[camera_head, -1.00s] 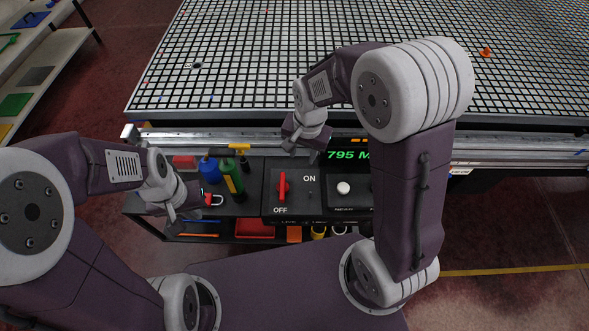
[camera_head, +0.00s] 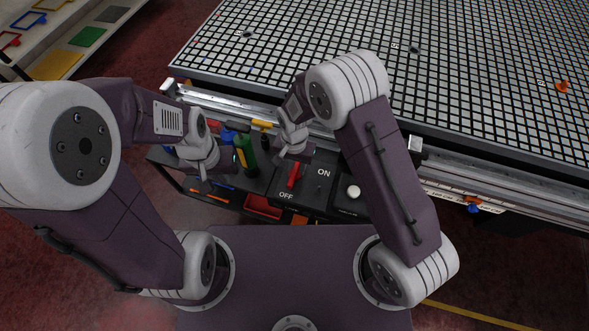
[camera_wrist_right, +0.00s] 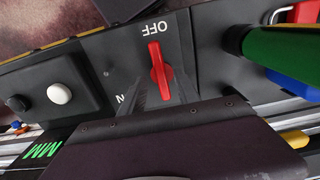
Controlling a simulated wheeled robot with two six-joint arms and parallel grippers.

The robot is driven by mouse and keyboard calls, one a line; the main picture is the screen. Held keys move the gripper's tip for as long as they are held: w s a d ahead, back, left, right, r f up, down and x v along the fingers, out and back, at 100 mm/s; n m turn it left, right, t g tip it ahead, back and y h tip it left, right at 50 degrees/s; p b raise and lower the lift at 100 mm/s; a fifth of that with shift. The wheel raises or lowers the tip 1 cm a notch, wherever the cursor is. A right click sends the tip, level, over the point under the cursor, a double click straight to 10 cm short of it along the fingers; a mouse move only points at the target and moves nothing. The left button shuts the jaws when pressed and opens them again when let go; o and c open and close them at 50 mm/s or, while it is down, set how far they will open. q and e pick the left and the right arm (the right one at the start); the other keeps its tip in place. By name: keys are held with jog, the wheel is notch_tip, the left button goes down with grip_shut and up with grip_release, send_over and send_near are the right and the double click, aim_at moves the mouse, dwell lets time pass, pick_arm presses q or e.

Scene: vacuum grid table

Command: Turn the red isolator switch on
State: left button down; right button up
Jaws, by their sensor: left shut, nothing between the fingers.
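The red isolator switch handle (camera_head: 295,176) is on the black panel (camera_head: 325,172), between the OFF and ON labels. In the right wrist view the handle (camera_wrist_right: 160,68) lies in line with the OFF label; ON is partly hidden by a finger. My right gripper (camera_head: 292,158) is above the far end of the handle. In the right wrist view its fingers (camera_wrist_right: 158,95) are apart, one on each side of the handle's near end; I cannot tell whether they touch it. My left gripper (camera_head: 206,184) is shut and empty, left of the panel, over the tool shelf.
A white knob (camera_head: 353,192) is on the panel right of the switch. A green bottle-like tool (camera_head: 246,155) stands close to its left, and it is near the right gripper in the wrist view (camera_wrist_right: 285,48). The grid table (camera_head: 430,85) lies behind.

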aim_at(294, 175)
jog(key=shift+a+f, duration=0.2)
jog(key=shift+f, duration=0.9)
jog(key=shift+d+f, duration=0.1)
jog(key=shift+f, duration=0.1)
grip_shut()
